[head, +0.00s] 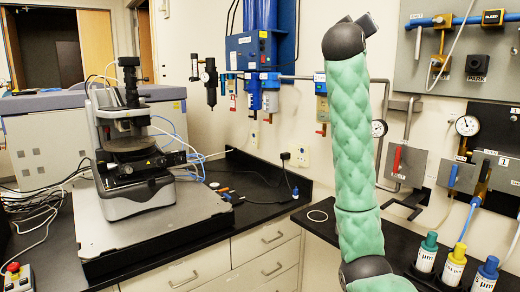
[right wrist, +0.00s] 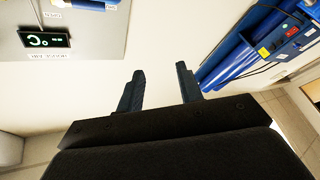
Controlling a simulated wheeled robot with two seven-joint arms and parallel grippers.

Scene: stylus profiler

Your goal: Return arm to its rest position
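My right arm, in a green padded sleeve (head: 352,140), rises nearly upright from the lower right of the head view. Its dark top joint (head: 343,40) is high in front of the wall. A small dark end piece shows above that joint, but the fingers cannot be made out there. In the right wrist view my right gripper (right wrist: 160,90) is open, with its two dark fingers apart and nothing between them. Pale wall lies beyond the fingers. My left arm and gripper are not in view.
The stylus profiler (head: 130,150) stands on a grey slab (head: 110,228) on the left bench. Capped bottles (head: 455,262) stand at lower right. Blue wall equipment (right wrist: 250,48) lies right of my right gripper.

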